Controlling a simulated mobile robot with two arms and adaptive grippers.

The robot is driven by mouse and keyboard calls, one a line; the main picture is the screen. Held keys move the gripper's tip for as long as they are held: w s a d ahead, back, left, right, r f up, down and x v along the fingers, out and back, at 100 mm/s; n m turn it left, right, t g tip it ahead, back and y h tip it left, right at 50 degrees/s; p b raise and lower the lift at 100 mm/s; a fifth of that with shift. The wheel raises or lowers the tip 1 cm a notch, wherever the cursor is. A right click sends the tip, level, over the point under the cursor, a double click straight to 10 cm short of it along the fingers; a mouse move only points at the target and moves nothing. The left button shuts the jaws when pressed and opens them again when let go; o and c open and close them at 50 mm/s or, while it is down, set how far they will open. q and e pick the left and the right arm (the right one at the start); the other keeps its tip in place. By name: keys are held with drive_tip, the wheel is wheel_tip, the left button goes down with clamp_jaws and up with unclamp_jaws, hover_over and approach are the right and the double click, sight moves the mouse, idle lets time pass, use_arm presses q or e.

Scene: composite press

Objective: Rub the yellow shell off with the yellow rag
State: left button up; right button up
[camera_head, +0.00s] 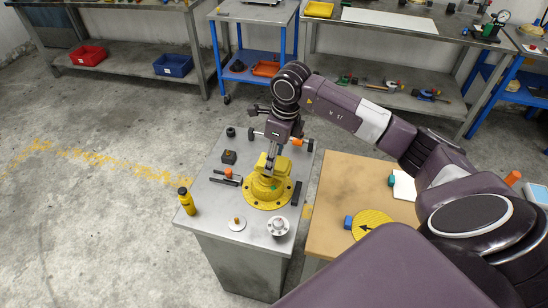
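The yellow shell (267,192), a round flanged piece with bolt holes around its rim, sits on the grey metal table (215,228). My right arm reaches in from the right, and its gripper (270,166) points down over the shell's upper part. A yellow patch (262,162) shows at the fingertips; it may be the yellow rag or the shell's top, and I cannot tell which. The fingers are small and partly merged with the yellow, so their opening is unclear. My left gripper is not in view.
On the wooden table (325,215) lie a yellow disc with a black arrow (377,217) and a blue block (348,222).

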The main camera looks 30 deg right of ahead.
drive_tip(key=shift+f+b, duration=0.55)
drive_tip(key=shift+f, duration=0.05)
idle(0.5)
drive_tip(key=shift+w+a+r, duration=0.1)
drive_tip(key=shift+a+r, duration=0.05)
drive_tip(key=shift+a, duration=1.85)
drive_tip(key=shift+f, duration=0.25)
drive_tip(key=shift+d+b, duration=0.45)
drive_tip(key=shift+d, duration=0.3)
drive_tip(key=shift+d+r+b, duration=0.1)
drive_tip(key=shift+d+b, duration=0.2)
drive_tip(key=shift+d, duration=1)
